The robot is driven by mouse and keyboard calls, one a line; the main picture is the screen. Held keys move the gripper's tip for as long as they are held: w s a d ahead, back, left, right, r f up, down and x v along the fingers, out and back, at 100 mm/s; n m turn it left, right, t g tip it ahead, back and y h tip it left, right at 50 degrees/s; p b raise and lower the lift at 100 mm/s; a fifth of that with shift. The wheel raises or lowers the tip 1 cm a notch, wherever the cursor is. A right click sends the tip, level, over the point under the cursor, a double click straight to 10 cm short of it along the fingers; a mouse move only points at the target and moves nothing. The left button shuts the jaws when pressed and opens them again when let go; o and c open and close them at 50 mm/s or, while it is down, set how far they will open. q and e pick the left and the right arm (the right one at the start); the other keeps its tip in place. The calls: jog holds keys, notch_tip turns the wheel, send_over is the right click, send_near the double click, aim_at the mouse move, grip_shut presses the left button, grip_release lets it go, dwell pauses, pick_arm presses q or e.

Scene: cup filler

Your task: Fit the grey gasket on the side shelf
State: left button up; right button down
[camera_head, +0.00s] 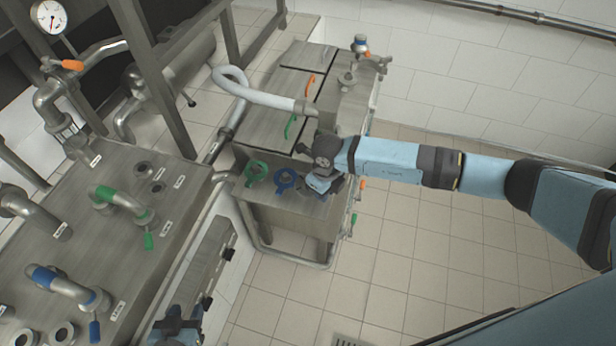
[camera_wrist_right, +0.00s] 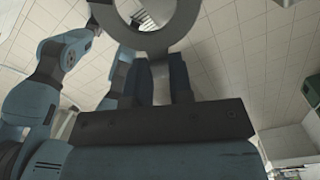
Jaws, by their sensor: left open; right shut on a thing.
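The grey gasket (camera_wrist_right: 146,38) is a flat ring in the right wrist view. My right gripper (camera_wrist_right: 163,66) is shut on its edge, and the ring reaches out past the fingertips. In the head view my right gripper (camera_head: 321,186) is over the front right part of the steel side shelf (camera_head: 290,215). There the gasket is too small and covered to make out clearly. My left gripper (camera_head: 176,326) is open and empty at the bottom of the head view, beside the steel panel and apart from the shelf.
A green ring (camera_head: 256,171) and a blue ring (camera_head: 286,181) with handles lie on the shelf top. A white hose (camera_head: 262,97) arches behind them. On the left, a steel panel (camera_head: 165,210) carries green-marked (camera_head: 125,200) and blue-marked (camera_head: 70,288) pipe bends. The tiled floor at right is clear.

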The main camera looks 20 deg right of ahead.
jog(key=w+a+f+m, duration=0.1)
jog(key=m, duration=0.4)
jog(key=w+a+f+m, duration=0.1)
jog(key=w+m, duration=0.1)
jog(key=m, duration=0.3)
jog(key=w+a+f+m+p, duration=0.1)
jog(key=m, duration=0.4)
jog(key=shift+w+a+f+m, duration=0.1)
jog(key=shift+w+m, duration=0.1)
jog(key=shift+m, duration=0.2)
jog(key=shift+f+b, duration=0.5)
jog(key=shift+f, duration=0.05)
pick_arm(q)
jog(key=shift+s+a+r, duration=0.15)
jog(key=shift+a+r, duration=0.1)
jog(key=shift+a, duration=0.15)
jog(key=shift+s, duration=0.1)
pick_arm(e)
jog(key=shift+r, duration=0.1)
pick_arm(q)
jog(key=shift+d+f, duration=0.1)
jog(key=shift+f, duration=0.05)
pick_arm(e)
jog(key=shift+f, duration=0.25)
